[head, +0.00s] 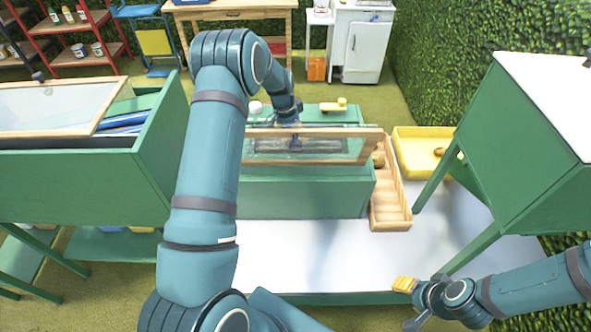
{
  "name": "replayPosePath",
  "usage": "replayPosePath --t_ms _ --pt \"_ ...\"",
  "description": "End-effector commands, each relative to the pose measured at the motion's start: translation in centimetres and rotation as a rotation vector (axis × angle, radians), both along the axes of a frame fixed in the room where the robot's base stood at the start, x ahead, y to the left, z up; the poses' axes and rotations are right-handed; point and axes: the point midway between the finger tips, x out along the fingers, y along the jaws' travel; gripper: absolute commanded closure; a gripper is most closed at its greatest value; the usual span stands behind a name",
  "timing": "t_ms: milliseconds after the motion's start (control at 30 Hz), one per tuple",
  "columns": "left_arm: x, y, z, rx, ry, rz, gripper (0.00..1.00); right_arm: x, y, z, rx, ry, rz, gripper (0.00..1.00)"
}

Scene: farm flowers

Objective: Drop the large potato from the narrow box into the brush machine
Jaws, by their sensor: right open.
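The narrow wooden box (391,212) stands right of the green machine (300,197), which I take for the brush machine. A brown potato (378,160) shows at the box's far part, partly hidden by the machine's wood-framed clear lid (355,148). The lid looks raised and tilted. My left gripper (295,142) is at the lid's middle; its fingers are too small to tell open from shut. My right gripper (414,303) is open at the lower right, in front of the box and apart from it. A yellow ribbed piece (403,284) shows at its tip.
A yellow tray (408,140) with a brown item (439,152) lies right of the box. A green cabinet (540,130) on legs stands at the right, a green bin (80,180) at the left.

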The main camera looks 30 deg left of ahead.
Motion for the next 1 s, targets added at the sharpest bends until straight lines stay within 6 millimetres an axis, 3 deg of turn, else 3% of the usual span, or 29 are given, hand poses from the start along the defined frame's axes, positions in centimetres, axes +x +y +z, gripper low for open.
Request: replayPosePath --t_ms 267,300,400,733,1000 --pt "0.0 0.0 -0.2 0.000 -0.002 0.000 0.77 0.0 0.0 -0.1 0.000 -0.001 0.000 0.53" --pt "0.1 0.0 -0.2 0.000 -0.002 0.000 0.28 0.0 0.0 -0.1 0.000 -0.001 0.000 0.53" --pt "0.0 0.0 -0.2 0.000 -0.002 0.000 0.00 0.0 0.0 -0.1 0.000 -0.001 0.000 0.53" --pt "0.0 0.1 0.4 0.001 -0.003 0.001 0.00 0.0 0.0 -0.1 0.000 -0.001 0.000 0.53" --pt "-0.2 0.9 5.1 0.001 -0.006 0.001 0.00 0.0 0.0 -0.1 0.000 -0.001 0.000 0.53"
